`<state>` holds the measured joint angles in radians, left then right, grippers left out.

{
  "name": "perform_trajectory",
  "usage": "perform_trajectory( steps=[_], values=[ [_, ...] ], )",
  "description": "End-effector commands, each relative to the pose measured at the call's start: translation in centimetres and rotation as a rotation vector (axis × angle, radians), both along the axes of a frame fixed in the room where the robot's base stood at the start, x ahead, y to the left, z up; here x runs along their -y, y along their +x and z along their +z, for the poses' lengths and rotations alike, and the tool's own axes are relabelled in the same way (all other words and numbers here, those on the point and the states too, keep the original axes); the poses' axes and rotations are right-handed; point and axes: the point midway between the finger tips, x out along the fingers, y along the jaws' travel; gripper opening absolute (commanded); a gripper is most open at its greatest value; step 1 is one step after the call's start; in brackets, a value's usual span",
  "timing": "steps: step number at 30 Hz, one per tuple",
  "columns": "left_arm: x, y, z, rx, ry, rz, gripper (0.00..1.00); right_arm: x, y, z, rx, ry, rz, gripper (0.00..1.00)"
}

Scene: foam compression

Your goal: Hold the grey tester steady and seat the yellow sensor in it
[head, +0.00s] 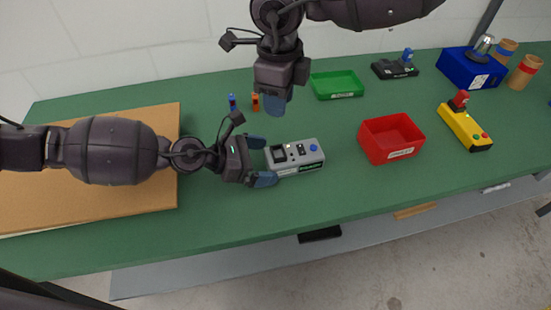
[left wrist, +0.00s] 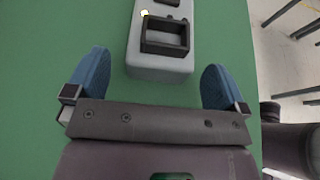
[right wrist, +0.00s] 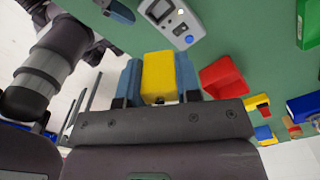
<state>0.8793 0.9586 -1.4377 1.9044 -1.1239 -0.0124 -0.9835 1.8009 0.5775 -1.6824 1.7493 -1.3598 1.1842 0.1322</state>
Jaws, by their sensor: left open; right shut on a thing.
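The grey tester (head: 310,153) lies on the green table, with a dark square frame on its top (left wrist: 165,38) near the end facing my left gripper. My left gripper (head: 263,160) is open at that end; in the left wrist view (left wrist: 155,78) its blue fingers stand either side of the tester's end, with gaps on both sides. My right gripper (head: 274,104) is above and behind the tester. In the right wrist view (right wrist: 158,72) it is shut on the yellow sensor (right wrist: 158,80), a block between its blue fingers. The sensor is hidden in the head view.
Small blue (head: 232,102) and orange (head: 255,103) pieces stand behind the tester. A green tray (head: 337,93) and a red bin (head: 399,154) are to its right. Further right are a black device (head: 395,69), a yellow box (head: 466,127) and a blue box (head: 471,70). A brown board (head: 150,115) lies left.

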Motion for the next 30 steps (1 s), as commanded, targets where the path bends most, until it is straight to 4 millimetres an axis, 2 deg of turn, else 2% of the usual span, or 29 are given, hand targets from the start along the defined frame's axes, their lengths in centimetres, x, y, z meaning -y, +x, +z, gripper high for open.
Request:
perform_trajectory(
  steps=[3,7,20,30],
  values=[
    [1.5,0.5,-0.6,0.0,-0.001,-0.001,1.0,0.0,0.0,0.0,0.0,0.0,0.0,0.08],
    [2.5,0.9,-1.0,-0.001,0.0,-0.001,1.0,0.0,0.0,0.0,0.0,0.0,0.0,0.08],
    [3.1,1.1,-1.4,-0.001,0.0,0.0,1.0,0.0,0.0,0.0,0.0,0.0,0.0,0.08],
    [3.1,1.1,-1.4,-0.001,0.0,0.0,0.49,0.0,0.0,0.0,0.0,0.0,0.0,0.08]
  ],
)
